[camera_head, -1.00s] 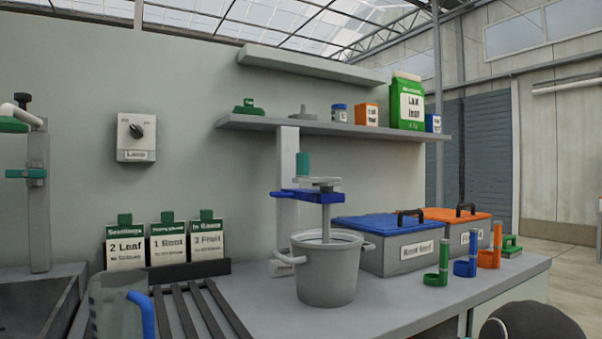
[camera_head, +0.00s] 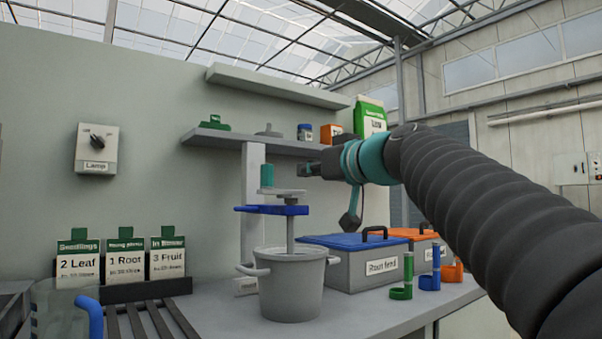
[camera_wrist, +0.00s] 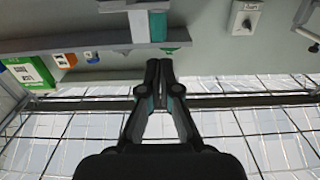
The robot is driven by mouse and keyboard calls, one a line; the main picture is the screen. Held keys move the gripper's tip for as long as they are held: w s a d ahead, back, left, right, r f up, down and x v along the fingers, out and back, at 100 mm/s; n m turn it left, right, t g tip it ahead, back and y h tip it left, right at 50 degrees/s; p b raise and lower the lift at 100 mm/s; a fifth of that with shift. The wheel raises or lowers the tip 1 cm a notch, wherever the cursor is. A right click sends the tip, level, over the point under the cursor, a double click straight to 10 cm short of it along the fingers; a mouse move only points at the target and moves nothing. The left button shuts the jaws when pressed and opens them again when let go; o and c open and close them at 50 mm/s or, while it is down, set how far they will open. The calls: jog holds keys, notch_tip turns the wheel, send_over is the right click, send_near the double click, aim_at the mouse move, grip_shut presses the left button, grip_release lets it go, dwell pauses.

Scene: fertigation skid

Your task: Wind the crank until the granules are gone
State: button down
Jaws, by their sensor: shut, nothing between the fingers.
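The crank has an upright teal handle (camera_head: 267,176) on a flat grey arm (camera_head: 276,191), above a blue bracket (camera_head: 272,210). A grey shaft (camera_head: 290,235) runs down from it into a grey two-handled pot (camera_head: 291,290). The inside of the pot is hidden by its rim, so no granules show. My gripper (camera_head: 308,170) is shut and empty, to the right of the handle at about its height and apart from it in the picture. In the wrist view, which is upside down, my gripper's fingers (camera_wrist: 160,68) are together, pointing towards the teal handle (camera_wrist: 158,27).
A shelf (camera_head: 225,137) with small items and a green-and-white carton (camera_head: 370,118) is close behind my gripper. A blue-lidded bin (camera_head: 350,270) and an orange-lidded bin (camera_head: 425,238) stand right of the pot. A lamp switch (camera_head: 97,148) is on the wall.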

aim_at(269, 175)
jog(key=p+x, duration=0.3)
jog(key=x, duration=0.9)
jog(key=shift+a+p, duration=0.25)
jog(key=shift+p, duration=0.05)
jog(key=shift+m+h, duration=0.3)
jog(key=shift+h, duration=0.1)
